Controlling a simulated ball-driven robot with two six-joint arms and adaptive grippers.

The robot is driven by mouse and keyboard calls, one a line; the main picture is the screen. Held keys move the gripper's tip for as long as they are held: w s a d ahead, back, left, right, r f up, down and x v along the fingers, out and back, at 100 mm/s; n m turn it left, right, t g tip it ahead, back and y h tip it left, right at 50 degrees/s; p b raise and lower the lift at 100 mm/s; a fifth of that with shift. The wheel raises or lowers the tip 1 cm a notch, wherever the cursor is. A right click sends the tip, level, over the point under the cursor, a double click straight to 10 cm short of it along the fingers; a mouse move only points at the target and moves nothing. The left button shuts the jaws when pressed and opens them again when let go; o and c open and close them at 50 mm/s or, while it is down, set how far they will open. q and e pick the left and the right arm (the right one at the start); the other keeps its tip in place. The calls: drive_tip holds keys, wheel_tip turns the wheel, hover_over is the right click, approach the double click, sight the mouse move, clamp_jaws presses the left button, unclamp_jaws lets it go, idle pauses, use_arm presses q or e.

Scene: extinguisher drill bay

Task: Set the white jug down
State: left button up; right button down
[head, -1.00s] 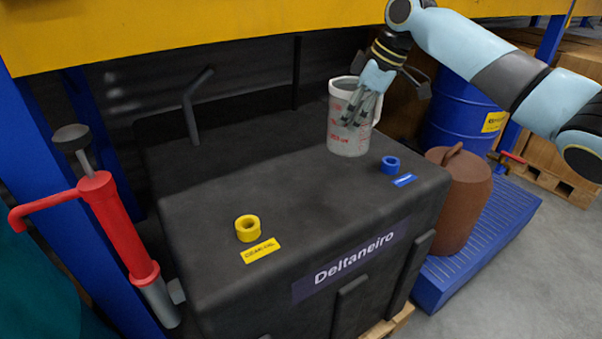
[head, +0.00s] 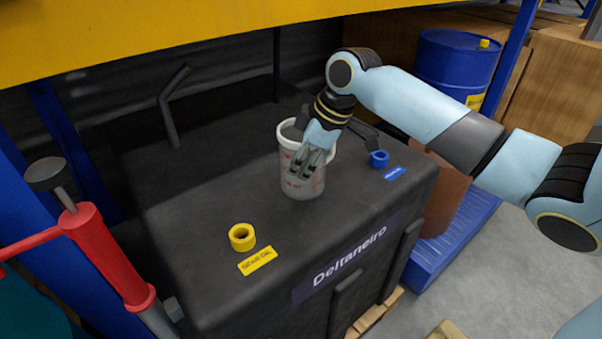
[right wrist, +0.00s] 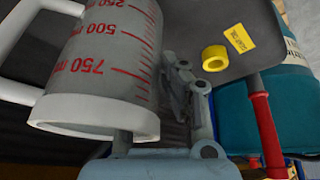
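The white jug (head: 289,179), a translucent measuring jug with red markings, is upright over the black tank top (head: 200,210) in the head view. My right gripper (head: 304,168) reaches down to it from the upper right, its fingers at the near wall. In the right wrist view the jug (right wrist: 105,75) fills the left, its wide rim nearest the camera and its handle at far left. Whether the jug's base touches the tank top is unclear. My left gripper is out of view.
A yellow ring (head: 242,237) with a yellow label stands front left of the jug, and a blue ring (head: 378,159) with a blue label to its right. A bent black pipe (head: 172,105) rises behind. A red pump (head: 105,255) stands left of the tank.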

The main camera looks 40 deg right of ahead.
sight(300, 180)
wheel_tip(300, 180, down, 3)
drive_tip(key=shift+r, duration=0.15)
drive_tip(key=shift+f, duration=0.2)
drive_tip(key=c, duration=1.5)
unclamp_jaws()
drive_tip(key=shift+f, duration=0.1)
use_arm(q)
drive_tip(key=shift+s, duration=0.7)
use_arm(e)
drive_tip(key=shift+r, duration=0.25)
drive_tip(key=v, duration=1.1)
drive_tip(key=shift+s+d+r, duration=0.1)
drive_tip(key=shift+r, duration=0.3)
